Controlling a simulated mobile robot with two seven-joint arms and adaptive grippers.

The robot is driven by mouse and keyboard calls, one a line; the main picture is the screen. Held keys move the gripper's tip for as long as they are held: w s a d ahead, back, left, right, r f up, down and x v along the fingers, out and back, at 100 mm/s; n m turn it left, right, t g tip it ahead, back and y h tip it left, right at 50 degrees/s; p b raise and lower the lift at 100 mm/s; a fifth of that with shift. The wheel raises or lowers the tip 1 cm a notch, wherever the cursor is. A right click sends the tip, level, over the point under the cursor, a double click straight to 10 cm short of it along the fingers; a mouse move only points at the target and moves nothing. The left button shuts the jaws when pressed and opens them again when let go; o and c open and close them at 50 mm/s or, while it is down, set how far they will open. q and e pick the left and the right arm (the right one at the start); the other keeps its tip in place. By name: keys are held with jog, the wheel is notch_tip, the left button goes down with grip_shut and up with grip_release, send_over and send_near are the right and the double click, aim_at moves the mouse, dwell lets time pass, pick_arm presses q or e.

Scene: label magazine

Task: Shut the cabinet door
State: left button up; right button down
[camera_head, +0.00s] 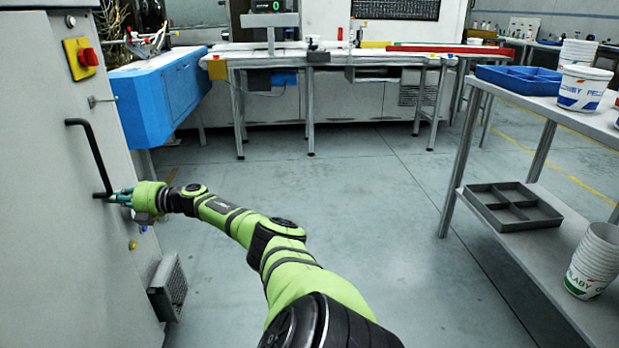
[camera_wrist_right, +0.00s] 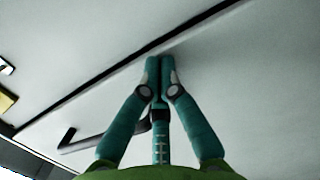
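The grey cabinet door (camera_head: 45,220) stands at the left of the head view, with a black bar handle (camera_head: 92,155) on it. In the wrist view, part of the handle (camera_wrist_right: 90,142) shows at lower left, and a dark seam runs diagonally across the pale panel (camera_wrist_right: 250,85). My right gripper (camera_head: 112,197) is beside the handle's lower end, with its fingertips at the panel. In the wrist view the fingertips (camera_wrist_right: 160,68) are together, with nothing visible between them. I cannot tell whether they touch the panel or handle. My left gripper is not in view.
A red knob on a yellow plate (camera_head: 83,58) is above the handle. A blue machine housing (camera_head: 160,95) stands just beyond the cabinet. A metal shelf table (camera_head: 530,250) with buckets and trays is at the right. The floor between is clear.

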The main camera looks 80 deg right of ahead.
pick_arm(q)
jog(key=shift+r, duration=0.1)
pick_arm(e)
jog(key=shift+w+a+r, duration=0.1)
jog(key=shift+w+r, duration=0.15)
jog(key=shift+r, duration=0.35)
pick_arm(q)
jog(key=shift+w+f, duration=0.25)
pick_arm(e)
jog(key=s+d+f, duration=0.1)
jog(key=s, duration=1.1)
jog(key=shift+s+d, duration=0.2)
jog(key=shift+s, duration=0.05)
jog(key=shift+f, duration=0.15)
